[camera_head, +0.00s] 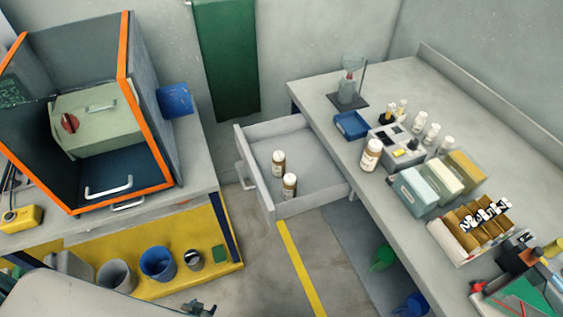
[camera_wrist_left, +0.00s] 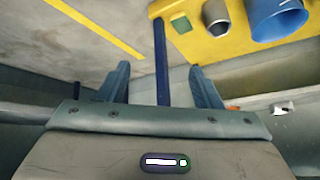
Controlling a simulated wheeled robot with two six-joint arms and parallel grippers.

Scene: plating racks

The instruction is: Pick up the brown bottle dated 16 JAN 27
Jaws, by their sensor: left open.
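Two brown bottles with white caps and labels stand upright in an open grey drawer (camera_head: 320,185). The farther bottle (camera_head: 279,164) is a little left of the nearer bottle (camera_head: 290,187). A larger brown bottle (camera_head: 371,155) with a white label stands on the bench near the front edge. The dates on the labels are too small to read. My left gripper (camera_head: 200,309) is at the bottom edge of the head view, below and left of the drawer, well apart from the bottles. In the left wrist view the left gripper (camera_wrist_left: 160,86) is open and empty.
The grey bench (camera_head: 415,85) holds small white-capped bottles (camera_head: 431,134), a blue tray (camera_head: 351,125), boxes (camera_head: 415,190) and a rack (camera_head: 470,230). An orange-edged cabinet (camera_head: 122,70) stands left. Blue (camera_head: 157,263) and grey buckets sit on a yellow shelf (camera_head: 222,280). Floor between is open.

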